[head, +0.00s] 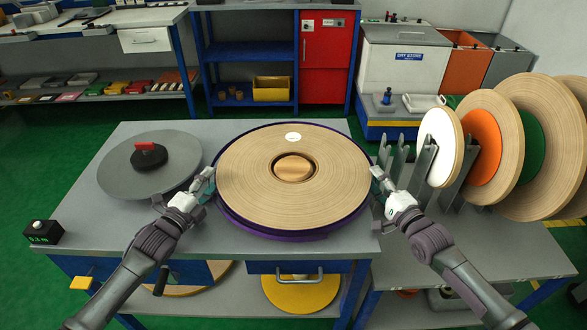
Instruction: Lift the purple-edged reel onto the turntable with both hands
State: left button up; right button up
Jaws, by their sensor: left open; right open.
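The purple-edged reel (252,187) lies flat on the grey table, a wide tan disc with a purple rim, a round core and a small white label. The turntable (118,176), a grey disc with a black hub and red top, is left of it. My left gripper (208,180) is open at the reel's left edge. My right gripper (377,178) is open at its right edge. Both are close to the rim; I cannot tell whether they touch it. The reel's underside is hidden.
A rack (428,158) of upright reels stands close on the right. A small black box with a white button (42,231) sits at the table's left corner. The grey table (120,228) is bare in front of the turntable. A yellow reel (300,294) lies below.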

aim_at(218, 168)
pick_arm(q)
jog(key=shift+x, duration=2.35)
pick_arm(e)
jog(key=shift+x, duration=2.1)
pick_arm(q)
jog(key=shift+f, duration=0.1)
grip_shut()
pick_arm(e)
jog(key=shift+f, duration=0.1)
grip_shut()
pick_arm(q)
jog(key=shift+w+r, duration=0.1)
jog(key=shift+r, duration=0.25)
pick_arm(e)
jog(key=shift+w+r, duration=0.1)
jog(key=shift+r, duration=0.25)
